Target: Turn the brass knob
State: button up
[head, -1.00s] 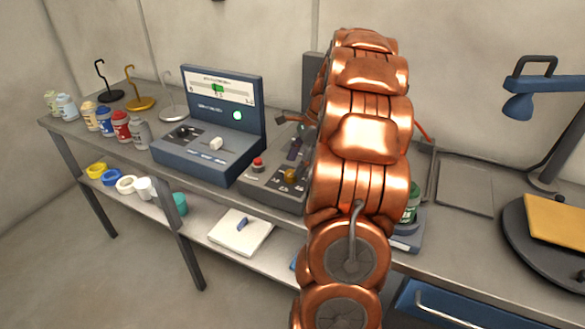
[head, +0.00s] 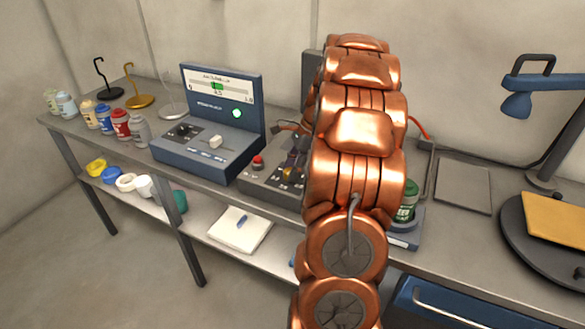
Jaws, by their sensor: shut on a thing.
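The brass knob (head: 288,173) sits on the grey control box, to the right of a red button, and shows partly. My gripper (head: 293,163) is mostly hidden behind my copper arm; a dark finger part shows at the knob. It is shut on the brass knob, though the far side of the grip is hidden. The grey control box (head: 262,184) stands on the bench, its right part covered by my arm.
A blue console (head: 195,158) with a lit display stands left of the box. Jars (head: 121,124) and hooked stands (head: 138,101) are farther left. A green jar (head: 406,203) sits just right of my arm, and a blue lamp (head: 518,104) stands at far right.

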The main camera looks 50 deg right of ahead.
jog(key=c, duration=0.4)
jog(key=shift+w, duration=0.1)
jog(key=shift+c, duration=0.2)
jog(key=shift+n, duration=0.3)
jog(key=o, duration=1.1)
jog(key=shift+o, duration=0.2)
jog(key=v, duration=1.2)
jog(key=shift+d, duration=0.1)
